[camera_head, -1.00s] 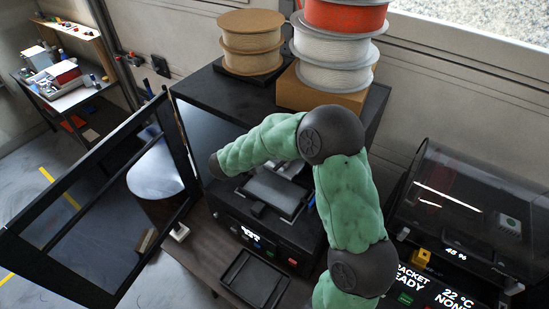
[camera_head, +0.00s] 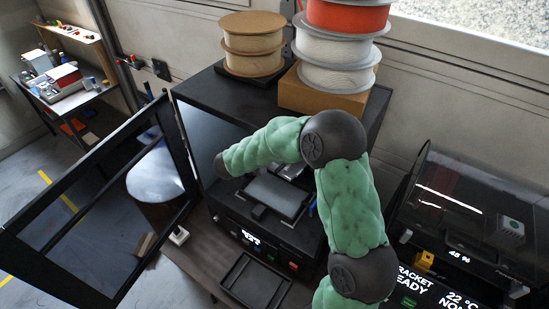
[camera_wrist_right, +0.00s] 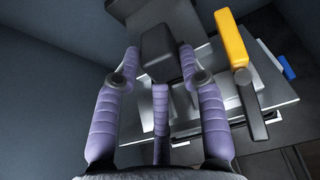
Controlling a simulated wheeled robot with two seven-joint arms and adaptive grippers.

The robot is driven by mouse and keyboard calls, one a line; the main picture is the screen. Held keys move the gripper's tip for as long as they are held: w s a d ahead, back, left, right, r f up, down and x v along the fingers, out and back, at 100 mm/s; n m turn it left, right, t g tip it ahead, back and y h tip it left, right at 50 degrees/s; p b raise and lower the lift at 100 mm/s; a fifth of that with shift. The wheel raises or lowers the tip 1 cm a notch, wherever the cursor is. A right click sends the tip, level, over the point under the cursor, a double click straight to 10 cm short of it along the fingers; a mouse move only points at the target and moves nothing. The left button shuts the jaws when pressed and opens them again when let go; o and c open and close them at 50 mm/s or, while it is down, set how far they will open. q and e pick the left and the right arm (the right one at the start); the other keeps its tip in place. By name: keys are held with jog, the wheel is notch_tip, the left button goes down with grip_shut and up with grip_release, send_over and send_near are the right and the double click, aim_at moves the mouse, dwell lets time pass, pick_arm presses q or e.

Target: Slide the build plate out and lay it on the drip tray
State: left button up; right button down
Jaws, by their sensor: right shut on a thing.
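My right arm reaches into the open printer (camera_head: 245,232) in the head view, and its gripper is hidden there. In the right wrist view the purple fingers of my right gripper (camera_wrist_right: 158,54) are shut on a dark block, apparently the grip of the build plate. Flat silver-grey plate surfaces (camera_wrist_right: 272,85) lie behind and beside the fingers; where the build plate ends is unclear. In the head view a grey plate-like surface (camera_head: 277,193) with a dark front tab shows inside the printer. The black drip tray (camera_head: 255,284) lies empty on the bench before the printer. My left gripper is out of view.
The printer's framed door (camera_head: 105,205) stands open at the left. Filament spools (camera_head: 252,45) sit on the printer. A yellow-handled tool (camera_wrist_right: 232,40) is close to my right fingers. A second machine (camera_head: 465,215) stands at the right.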

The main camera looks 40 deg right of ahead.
jog(key=shift+w+d+r, duration=0.1)
jog(key=shift+d+r, duration=0.15)
jog(key=shift+r, duration=0.2)
jog(key=shift+w+d+r, duration=0.1)
jog(key=shift+d+r, duration=0.1)
jog(key=shift+r, duration=0.25)
jog(key=shift+s+a+f, duration=0.1)
jog(key=shift+a, duration=0.2)
jog(key=shift+s+a, duration=0.25)
jog(key=shift+a, duration=0.6)
jog(key=s+a+p, duration=0.1)
jog(key=s+a, duration=0.2)
jog(key=a, duration=0.7)
jog(key=shift+s+a+f, duration=0.15)
jog(key=shift+a+f, duration=0.1)
jog(key=shift+f, duration=0.1)
dwell(1.0)
jog(key=shift+f, duration=0.1)
dwell(0.3)
